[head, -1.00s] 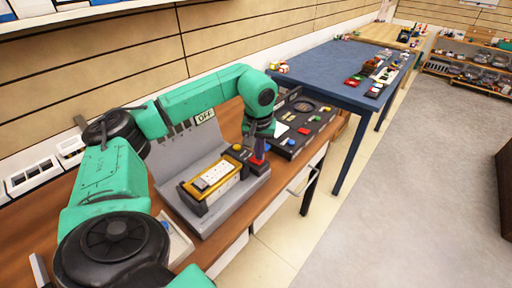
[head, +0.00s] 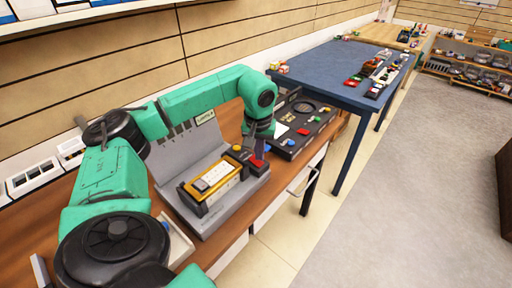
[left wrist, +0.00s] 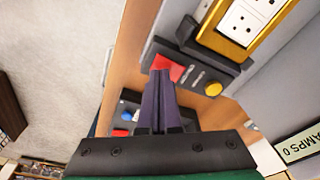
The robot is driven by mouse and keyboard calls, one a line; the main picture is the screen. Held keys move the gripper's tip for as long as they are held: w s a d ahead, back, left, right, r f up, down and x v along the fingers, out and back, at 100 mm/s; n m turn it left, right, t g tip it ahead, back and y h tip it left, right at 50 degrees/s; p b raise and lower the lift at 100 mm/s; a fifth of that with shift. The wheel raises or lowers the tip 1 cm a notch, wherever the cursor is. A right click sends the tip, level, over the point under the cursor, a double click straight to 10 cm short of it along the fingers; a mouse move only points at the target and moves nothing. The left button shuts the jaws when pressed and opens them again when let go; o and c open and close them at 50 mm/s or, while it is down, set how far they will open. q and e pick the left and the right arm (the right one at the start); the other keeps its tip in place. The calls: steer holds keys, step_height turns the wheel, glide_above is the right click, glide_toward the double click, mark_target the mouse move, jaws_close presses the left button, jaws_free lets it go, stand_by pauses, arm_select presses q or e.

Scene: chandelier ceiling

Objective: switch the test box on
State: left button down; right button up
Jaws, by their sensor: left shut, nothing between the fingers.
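The test box (head: 222,207) is a grey stand with an upright back panel. A yellow-framed white socket block (head: 214,177) sits on its base, and it also shows in the left wrist view (left wrist: 238,20). A red switch (head: 257,162) sits on a dark block at its right end, and a yellow button is beside it. A small sign (head: 205,117) on the back panel reads "AMPS 0" in the left wrist view (left wrist: 300,143). My left gripper (left wrist: 161,74) is shut and empty, its fingertips at the red switch (left wrist: 168,66). I cannot tell whether they touch it.
The box stands on a brown wooden bench (head: 95,225). A black panel with coloured buttons (head: 302,128) lies just behind it. A blue table (head: 325,68) with small parts stands farther back. The floor (head: 400,200) on the right is clear.

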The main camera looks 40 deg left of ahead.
mark_target(260, 164)
arm_select(q)
step_height(260, 164, up, 6)
steer(key=p, duration=0.4)
steer(key=shift+f, duration=0.1)
steer(key=shift+s+d, duration=0.1)
